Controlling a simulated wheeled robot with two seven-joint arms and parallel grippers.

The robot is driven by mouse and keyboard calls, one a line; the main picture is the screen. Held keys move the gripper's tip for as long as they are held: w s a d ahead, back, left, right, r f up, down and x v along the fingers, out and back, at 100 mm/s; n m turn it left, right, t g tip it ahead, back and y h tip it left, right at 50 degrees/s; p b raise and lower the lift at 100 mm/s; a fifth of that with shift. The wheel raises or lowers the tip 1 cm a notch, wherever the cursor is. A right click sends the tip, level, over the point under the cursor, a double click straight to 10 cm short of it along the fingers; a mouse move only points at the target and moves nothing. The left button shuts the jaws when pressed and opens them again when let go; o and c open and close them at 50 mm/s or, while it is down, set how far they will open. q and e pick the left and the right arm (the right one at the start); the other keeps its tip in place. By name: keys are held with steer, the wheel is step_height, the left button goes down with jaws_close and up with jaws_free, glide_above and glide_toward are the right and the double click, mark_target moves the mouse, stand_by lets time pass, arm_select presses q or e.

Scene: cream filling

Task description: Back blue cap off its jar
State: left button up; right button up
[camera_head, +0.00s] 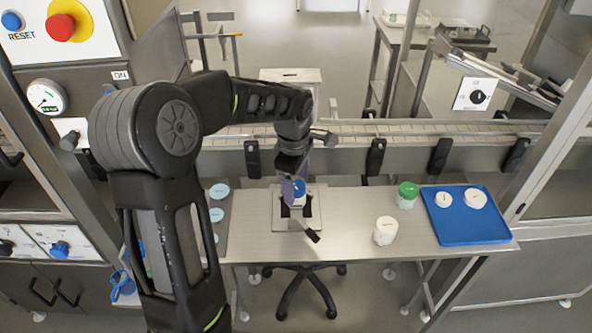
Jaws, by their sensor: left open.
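A jar with a blue cap (299,187) stands upright in the metal holder (280,214) at the middle of the table. Only a little of its white body shows under the cap. My left gripper (294,188) comes down from above at the cap and is open. One finger overlaps the cap's left side in the picture; I cannot tell whether it touches. The other finger is hidden. The cap appears to sit on its jar. My right gripper is not in view.
A green-capped jar (407,194) and a white jar (385,231) stand to the right. A blue tray (455,228) holds white round pieces. Pale blue discs (217,214) lie at the left, partly behind my arm. A conveyor (410,130) runs behind the table.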

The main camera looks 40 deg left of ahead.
arm_select(q)
steer(key=shift+f, duration=0.3)
steer(key=shift+c, duration=0.4)
steer(key=c, duration=1.3)
steer(key=shift+d+f+n+b, duration=0.1)
steer(key=shift+n+b, duration=0.45)
steer(key=shift+n, duration=0.35)
steer(key=shift+o, duration=0.2)
steer(key=shift+w+n+b, duration=0.1)
steer(key=shift+n+b, duration=0.3)
steer(key=shift+n, duration=1.6)
